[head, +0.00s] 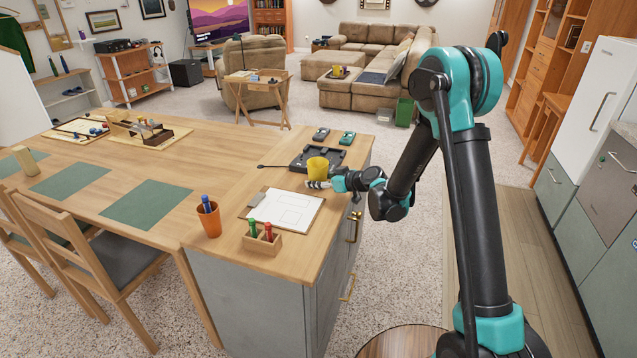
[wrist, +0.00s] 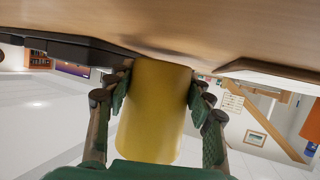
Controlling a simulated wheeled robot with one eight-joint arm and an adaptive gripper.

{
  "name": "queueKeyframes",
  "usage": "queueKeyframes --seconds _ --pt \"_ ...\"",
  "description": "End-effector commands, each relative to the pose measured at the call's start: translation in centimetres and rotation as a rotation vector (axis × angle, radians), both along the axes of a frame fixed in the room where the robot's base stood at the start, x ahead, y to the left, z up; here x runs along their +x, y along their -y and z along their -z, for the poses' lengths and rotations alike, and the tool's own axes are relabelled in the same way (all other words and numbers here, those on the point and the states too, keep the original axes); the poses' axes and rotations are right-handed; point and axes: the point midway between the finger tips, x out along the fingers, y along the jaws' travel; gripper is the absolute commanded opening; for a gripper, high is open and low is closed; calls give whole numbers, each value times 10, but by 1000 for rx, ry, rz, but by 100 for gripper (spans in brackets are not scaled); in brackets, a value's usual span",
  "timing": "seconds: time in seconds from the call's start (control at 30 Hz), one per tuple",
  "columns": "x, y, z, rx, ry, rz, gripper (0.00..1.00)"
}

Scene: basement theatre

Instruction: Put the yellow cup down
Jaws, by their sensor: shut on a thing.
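The yellow cup (head: 317,166) is just above or on the wooden counter (head: 284,258), between the black tray and the clipboard; I cannot tell from the head view whether its base touches. My gripper (head: 322,183) reaches in from the right and is shut on the cup. In the wrist view the yellow cup (wrist: 155,110) fills the middle, with the fingers of my gripper (wrist: 158,100) on both sides of it. The wrist picture appears upside down, with the counter surface (wrist: 190,30) along the top.
A black tray (head: 299,158) lies behind the cup. A clipboard with paper (head: 285,212) lies in front. An orange cup with a blue item (head: 209,220) and a wooden box with bottles (head: 262,241) stand nearer the front. Two small devices (head: 346,138) sit at the back edge.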

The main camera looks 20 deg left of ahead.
Motion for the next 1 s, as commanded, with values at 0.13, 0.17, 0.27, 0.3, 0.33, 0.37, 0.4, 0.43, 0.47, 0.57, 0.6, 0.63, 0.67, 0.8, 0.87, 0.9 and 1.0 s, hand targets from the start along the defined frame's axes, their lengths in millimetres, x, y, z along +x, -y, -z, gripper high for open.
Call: queueKeyframes --seconds 0.13,0.17,0.27,0.3,0.33,0.37,0.4,0.43,0.47,0.57,0.6,0.63,0.67,0.8,0.87,0.9,1.0 --pt "0 0 8 0 0 0 23" --pt "0 0 8 0 0 0 23" --pt "0 0 7 0 0 0 23" --pt "0 0 8 0 0 0 23" --pt "0 0 8 0 0 0 23" --pt "0 0 8 0 0 0 23" --pt "0 0 10 0 0 0 23" --pt "0 0 11 0 0 0 23" --pt "0 0 10 0 0 0 56" --pt "0 0 10 0 0 0 69" --pt "0 0 10 0 0 0 73" --pt "0 0 10 0 0 0 73" --pt "0 0 10 0 0 0 73" --pt "0 0 10 0 0 0 73" --pt "0 0 10 0 0 0 73" --pt "0 0 9 0 0 0 73" --pt "-1 2 6 0 0 1 73"
